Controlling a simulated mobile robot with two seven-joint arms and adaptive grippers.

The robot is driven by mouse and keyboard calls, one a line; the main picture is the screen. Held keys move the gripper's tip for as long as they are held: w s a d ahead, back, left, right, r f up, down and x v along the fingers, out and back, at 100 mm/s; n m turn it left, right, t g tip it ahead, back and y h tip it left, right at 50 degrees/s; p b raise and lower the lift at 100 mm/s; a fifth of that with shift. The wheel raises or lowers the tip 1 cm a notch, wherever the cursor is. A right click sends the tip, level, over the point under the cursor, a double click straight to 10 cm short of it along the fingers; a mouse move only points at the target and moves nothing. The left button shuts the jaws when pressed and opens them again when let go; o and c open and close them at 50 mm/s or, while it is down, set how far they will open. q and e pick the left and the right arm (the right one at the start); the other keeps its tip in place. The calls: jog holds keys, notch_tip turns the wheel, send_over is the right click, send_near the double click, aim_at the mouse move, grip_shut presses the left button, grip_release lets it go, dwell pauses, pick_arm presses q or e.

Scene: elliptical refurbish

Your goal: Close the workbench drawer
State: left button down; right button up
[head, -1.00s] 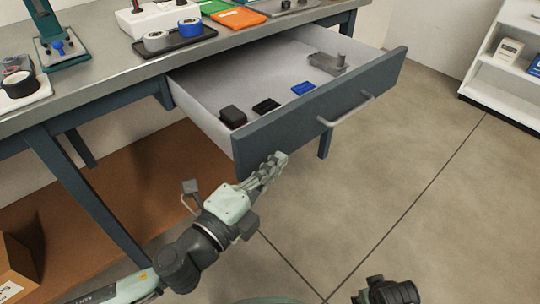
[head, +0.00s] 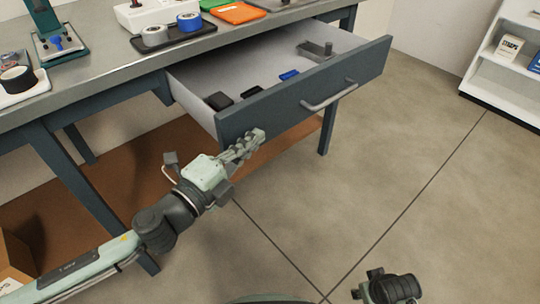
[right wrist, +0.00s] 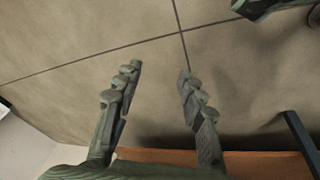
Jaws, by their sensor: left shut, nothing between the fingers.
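The workbench drawer (head: 345,82) is partly open under the bench top, with a blue-grey front and a light handle (head: 329,96). Inside lie a black box (head: 219,100), a flat black piece (head: 251,92), a blue piece (head: 289,75) and a grey metal part (head: 316,50). My left gripper (head: 258,136) is shut and empty, at the lower left part of the drawer front; whether it touches cannot be told. My right gripper (right wrist: 158,70) is open and empty above the floor in the right wrist view; in the head view only part of that arm shows at the bottom.
The workbench top (head: 105,66) holds tape rolls on a black tray (head: 172,35), an orange bin (head: 239,13) and a green press (head: 52,35). A white shelf (head: 500,70) stands at the right. The floor (head: 400,140) before the drawer is clear.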

aim_at(191, 103)
pick_arm(q)
jog(key=w+a, duration=0.4)
jog(key=w, duration=0.1)
jog(key=w+a, duration=0.4)
jog(key=w, duration=0.1)
jog(key=w+a+b, duration=0.1)
jog(key=w+a, duration=0.3)
jog(key=w, duration=0.1)
jog(key=shift+w+a, duration=0.1)
jog(key=shift+w, duration=0.15)
jog(key=shift+w+a, duration=0.4)
jog(key=shift+w, duration=0.15)
pick_arm(e)
jog(key=r, duration=0.3)
jog(key=shift+s+d+r, duration=0.1)
jog(key=shift+s+d, duration=0.15)
jog(key=shift+w+a+r, duration=0.15)
jog(key=shift+w, duration=0.15)
jog(key=shift+w+r, duration=0.1)
